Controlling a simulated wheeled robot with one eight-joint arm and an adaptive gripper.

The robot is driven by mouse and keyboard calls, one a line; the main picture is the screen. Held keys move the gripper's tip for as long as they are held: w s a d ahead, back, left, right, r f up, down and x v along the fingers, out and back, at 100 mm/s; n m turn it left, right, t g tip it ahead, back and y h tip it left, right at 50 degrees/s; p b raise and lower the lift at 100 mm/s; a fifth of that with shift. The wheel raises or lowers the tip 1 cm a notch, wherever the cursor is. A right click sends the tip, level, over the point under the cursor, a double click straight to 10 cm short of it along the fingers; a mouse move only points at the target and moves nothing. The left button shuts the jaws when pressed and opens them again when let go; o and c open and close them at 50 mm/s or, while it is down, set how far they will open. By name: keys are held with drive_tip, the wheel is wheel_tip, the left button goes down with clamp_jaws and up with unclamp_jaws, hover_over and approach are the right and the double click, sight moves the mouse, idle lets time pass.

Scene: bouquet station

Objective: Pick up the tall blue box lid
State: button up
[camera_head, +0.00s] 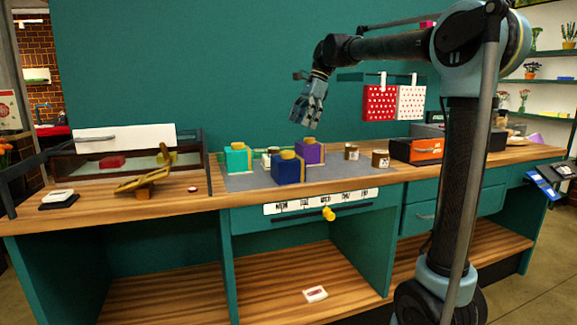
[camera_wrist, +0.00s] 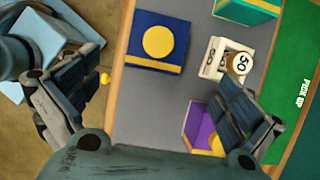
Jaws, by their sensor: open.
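The tall blue box (camera_head: 287,172) stands on the grey mat, with its blue lid and a round yellow knob on top. In the wrist view the blue lid (camera_wrist: 144,28) shows from above, with a yellow disc and a yellow stripe along one edge. My gripper (camera_head: 308,122) hangs above and behind the boxes, fingers pointing down. In the wrist view my gripper (camera_wrist: 158,80) is open and empty, its fingers spread wide. The blue lid lies beyond the gap between them, apart from both.
A purple box (camera_head: 312,152) stands close behind the blue one, and a teal box (camera_head: 237,160) to its left. A white holder (camera_wrist: 207,64) with a round piece marked 50 (camera_wrist: 239,63) sits between the boxes.

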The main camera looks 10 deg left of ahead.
sight(291, 151)
drive_tip(key=x, duration=1.3)
drive_tip(key=shift+s+d+f, duration=0.1)
drive_tip(key=shift+s+f, duration=0.1)
drive_tip(key=shift+f, duration=0.15)
drive_tip(key=c, duration=1)
